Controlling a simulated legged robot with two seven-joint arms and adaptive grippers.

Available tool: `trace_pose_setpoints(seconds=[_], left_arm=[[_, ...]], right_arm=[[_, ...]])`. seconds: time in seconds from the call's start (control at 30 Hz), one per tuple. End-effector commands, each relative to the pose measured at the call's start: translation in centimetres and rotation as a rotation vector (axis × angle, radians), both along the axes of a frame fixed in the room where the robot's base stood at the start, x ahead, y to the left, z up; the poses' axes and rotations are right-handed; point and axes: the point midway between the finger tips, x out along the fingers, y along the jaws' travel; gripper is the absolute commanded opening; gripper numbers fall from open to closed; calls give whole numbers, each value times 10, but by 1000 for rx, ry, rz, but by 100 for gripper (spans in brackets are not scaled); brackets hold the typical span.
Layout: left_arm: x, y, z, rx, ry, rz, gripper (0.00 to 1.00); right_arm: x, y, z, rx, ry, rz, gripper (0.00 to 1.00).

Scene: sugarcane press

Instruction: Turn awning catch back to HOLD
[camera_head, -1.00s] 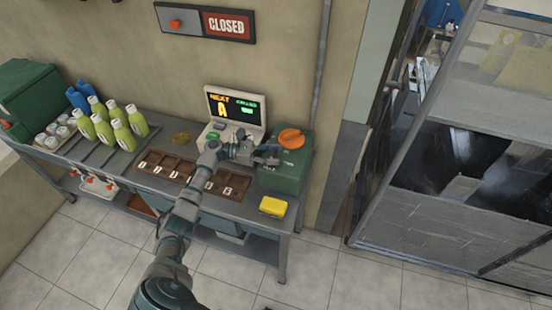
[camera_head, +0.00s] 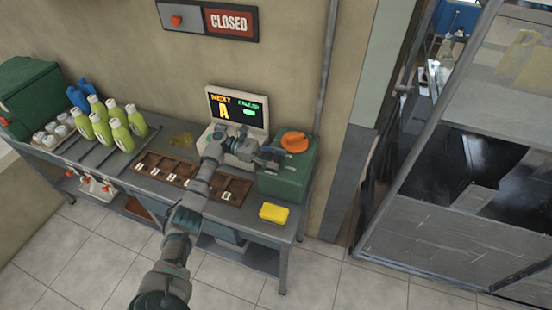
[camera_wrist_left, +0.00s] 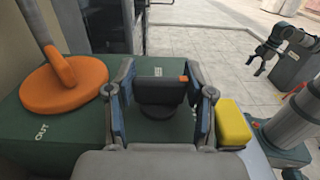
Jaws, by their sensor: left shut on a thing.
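The green box (camera_head: 287,183) stands at the right end of the counter, with an orange round handle (camera_head: 294,142) on top. In the left wrist view, the dark catch knob (camera_wrist_left: 160,91) with an orange mark on its right end stands on the green box top (camera_wrist_left: 60,142). My left gripper (camera_head: 270,155) is at the box top; its fingers (camera_wrist_left: 160,110) are on both sides of the knob and shut on it. Lettering by the knob is too small to read. My right gripper (camera_wrist_left: 257,62) shows small at upper right in the wrist view, away from the box.
A yellow block (camera_head: 273,213) lies just in front of the green box. A screen (camera_head: 237,108) stands behind my left wrist, and a brown compartment tray (camera_head: 231,190) lies left of the box. Green bottles (camera_head: 121,135) stand farther left. A pipe (camera_head: 326,70) runs up the wall.

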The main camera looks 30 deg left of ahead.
Motion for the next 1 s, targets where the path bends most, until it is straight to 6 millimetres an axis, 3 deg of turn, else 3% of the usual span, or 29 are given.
trace_pose_setpoints(seconds=[0.1, 0.13, 0.2, 0.23, 0.6, 1.0], left_arm=[[1, 2, 3, -2, -4, 6, 18], [1, 2, 3, -2, -4, 7, 58], [1, 2, 3, -2, -5, 7, 75], [1, 2, 3, -2, -4, 6, 79], [0, 4, 2, 0, -2, 4, 79], [-10, 64, 0, -4, -1, 7, 79]], right_arm=[[1, 0, 0, 0, 1, 0, 94], [1, 0, 0, 0, 1, 0, 94], [1, 0, 0, 0, 1, 0, 94], [1, 0, 0, 0, 1, 0, 94], [1, 0, 0, 2, -3, -1, 94], [0, 0, 0, 1, -2, 0, 94]])
